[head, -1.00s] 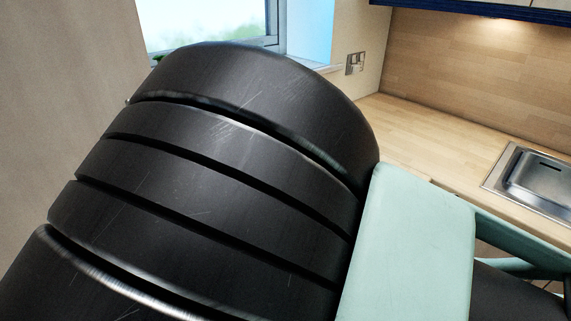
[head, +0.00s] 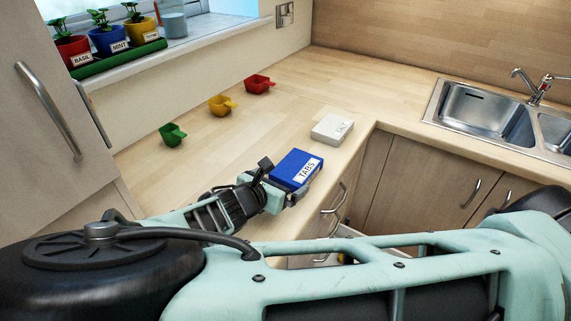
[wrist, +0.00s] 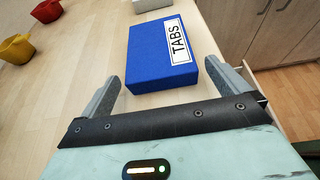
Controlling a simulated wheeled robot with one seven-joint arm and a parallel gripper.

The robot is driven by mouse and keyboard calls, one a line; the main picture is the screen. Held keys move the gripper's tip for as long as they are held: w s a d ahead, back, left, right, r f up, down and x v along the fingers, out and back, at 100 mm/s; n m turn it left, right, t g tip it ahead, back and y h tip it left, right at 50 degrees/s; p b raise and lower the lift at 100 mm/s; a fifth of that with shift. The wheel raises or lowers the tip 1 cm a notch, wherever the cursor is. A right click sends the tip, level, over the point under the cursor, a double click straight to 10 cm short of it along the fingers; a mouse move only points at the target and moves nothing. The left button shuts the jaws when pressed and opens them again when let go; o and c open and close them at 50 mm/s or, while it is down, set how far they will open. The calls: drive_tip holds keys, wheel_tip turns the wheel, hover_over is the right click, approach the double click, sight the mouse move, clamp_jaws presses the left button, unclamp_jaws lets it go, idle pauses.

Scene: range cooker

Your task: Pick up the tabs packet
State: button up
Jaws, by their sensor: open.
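The tabs packet (head: 297,168) is a blue box with a white label reading TABS, lying flat on the wooden worktop near its front edge. It also shows in the wrist view (wrist: 153,61), straight ahead of my gripper. My gripper (wrist: 170,88) is open, with one finger on either side of the packet's near end. The left finger stands a little apart from the packet; the right finger is close to its side, and I cannot tell whether it touches. In the head view my gripper (head: 286,186) is at the packet's near side.
A white packet (head: 332,129) lies beyond the tabs packet. Green (head: 172,134), yellow (head: 221,104) and red (head: 259,84) scoops stand along the wall side. A sink (head: 487,112) is at right. Potted herbs (head: 104,40) stand on the sill. An open drawer (head: 345,229) is below the worktop.

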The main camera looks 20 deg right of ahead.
sight(288, 176)
drive_tip(key=b+x, duration=0.4)
drive_tip(key=x, duration=0.1)
drive_tip(key=shift+f, duration=0.15)
drive_tip(key=shift+w+d, duration=0.3)
drive_tip(key=shift+d, duration=0.1)
drive_tip(key=c, duration=1)
